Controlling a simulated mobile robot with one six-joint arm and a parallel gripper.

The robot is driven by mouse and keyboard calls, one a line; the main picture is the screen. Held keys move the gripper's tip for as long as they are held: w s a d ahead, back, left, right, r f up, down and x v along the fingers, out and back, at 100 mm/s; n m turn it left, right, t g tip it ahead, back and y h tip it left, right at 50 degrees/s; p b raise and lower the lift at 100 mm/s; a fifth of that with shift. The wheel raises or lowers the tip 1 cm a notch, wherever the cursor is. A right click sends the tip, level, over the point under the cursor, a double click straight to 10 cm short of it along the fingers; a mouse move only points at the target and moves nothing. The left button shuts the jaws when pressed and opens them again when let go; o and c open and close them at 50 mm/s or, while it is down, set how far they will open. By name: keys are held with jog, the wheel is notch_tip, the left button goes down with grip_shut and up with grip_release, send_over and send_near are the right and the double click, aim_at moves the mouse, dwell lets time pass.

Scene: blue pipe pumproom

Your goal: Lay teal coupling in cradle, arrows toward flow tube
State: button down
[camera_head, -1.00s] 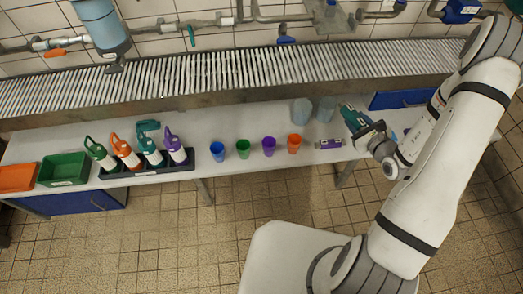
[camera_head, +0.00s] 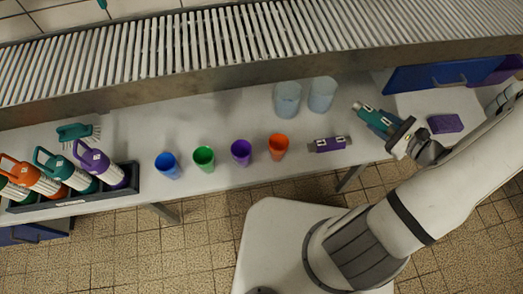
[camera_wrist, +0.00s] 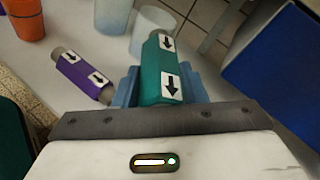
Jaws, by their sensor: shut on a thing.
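The teal coupling (camera_head: 372,116) is held over the right part of the counter. My gripper (camera_head: 389,128) is shut on it. In the wrist view the teal coupling (camera_wrist: 163,72) sits between the blue fingers of my gripper (camera_wrist: 160,88). Its two white labels carry black arrows pointing down the picture, toward my gripper's body. The lower end of the coupling is hidden by my gripper. A purple coupling (camera_head: 328,145) with white arrow labels lies on the counter to the left; it also shows in the wrist view (camera_wrist: 82,75). I cannot make out a cradle or a flow tube.
Two clear cups (camera_head: 287,99) (camera_head: 322,94) stand behind the purple coupling. Orange (camera_head: 278,147), purple (camera_head: 241,153), green (camera_head: 203,158) and blue (camera_head: 167,166) cups stand leftward. A purple block (camera_head: 445,123) and blue bin (camera_head: 435,77) are at right. A slatted conveyor (camera_head: 230,50) runs behind.

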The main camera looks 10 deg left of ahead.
aim_at(366, 145)
jog(key=shift+w+d+f, duration=0.1)
jog(key=shift+f, duration=0.1)
notch_tip(366, 145, down, 10)
jog(key=b, duration=0.4)
jog(key=c, duration=1.2)
grip_release()
jog(key=shift+f, duration=0.1)
jog(key=shift+o, duration=0.2)
